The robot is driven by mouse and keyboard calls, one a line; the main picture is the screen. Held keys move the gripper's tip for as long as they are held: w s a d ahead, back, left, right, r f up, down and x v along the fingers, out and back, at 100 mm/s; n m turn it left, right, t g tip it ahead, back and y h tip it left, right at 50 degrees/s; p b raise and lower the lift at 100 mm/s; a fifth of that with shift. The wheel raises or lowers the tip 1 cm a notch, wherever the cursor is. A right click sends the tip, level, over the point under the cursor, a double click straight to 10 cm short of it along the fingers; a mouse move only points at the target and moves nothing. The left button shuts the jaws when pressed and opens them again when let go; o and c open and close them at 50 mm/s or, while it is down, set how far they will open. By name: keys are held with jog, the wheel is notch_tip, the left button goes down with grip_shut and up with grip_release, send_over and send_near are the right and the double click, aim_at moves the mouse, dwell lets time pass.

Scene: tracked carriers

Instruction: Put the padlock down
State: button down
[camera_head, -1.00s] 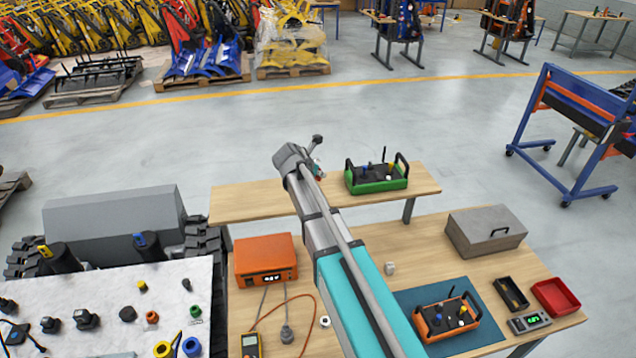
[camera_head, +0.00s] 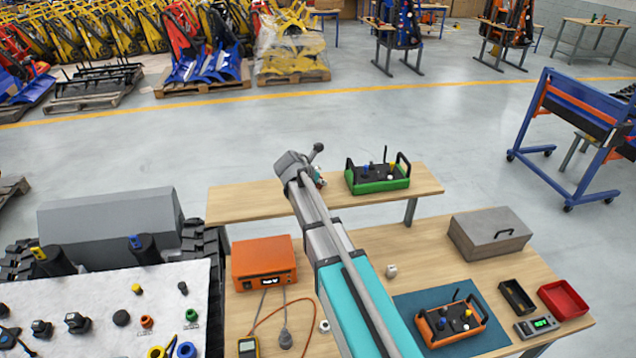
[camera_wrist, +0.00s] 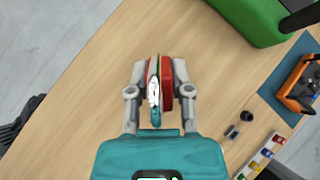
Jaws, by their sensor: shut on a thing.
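My gripper (camera_wrist: 160,82) is shut on a red thing (camera_wrist: 168,84), which I take to be the padlock, in the wrist view. A white and teal piece (camera_wrist: 154,95) shows beside the red body, between the same fingers. The padlock's shackle cannot be made out. The held thing is over the wooden bench (camera_wrist: 85,95); I cannot tell whether it touches the wood. In the head view my arm mostly hides the gripper, at the narrow far part of the bench (camera_head: 240,207), left of the green control box (camera_head: 378,182).
The green control box also fills the wrist view's upper right (camera_wrist: 240,15). An orange control box (camera_head: 450,325) sits on a blue mat (camera_head: 405,305). An orange device (camera_head: 264,262), grey case (camera_head: 490,235) and red tray (camera_head: 565,300) stand on the bench. Bare wood surrounds the gripper.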

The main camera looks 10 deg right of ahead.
jog(key=shift+f, duration=0.15)
jog(key=c, duration=0.5)
grip_release()
jog(key=shift+c, duration=0.2)
jog(key=shift+r, duration=0.25)
jog(key=shift+s+a+r+p, duration=0.4)
jog(key=shift+r+p, duration=0.1)
jog(key=shift+p, duration=0.15)
jog(key=p+v, duration=0.7)
jog(key=v, duration=0.3)
jog(key=shift+a, duration=0.15)
jog(key=shift+s, duration=0.15)
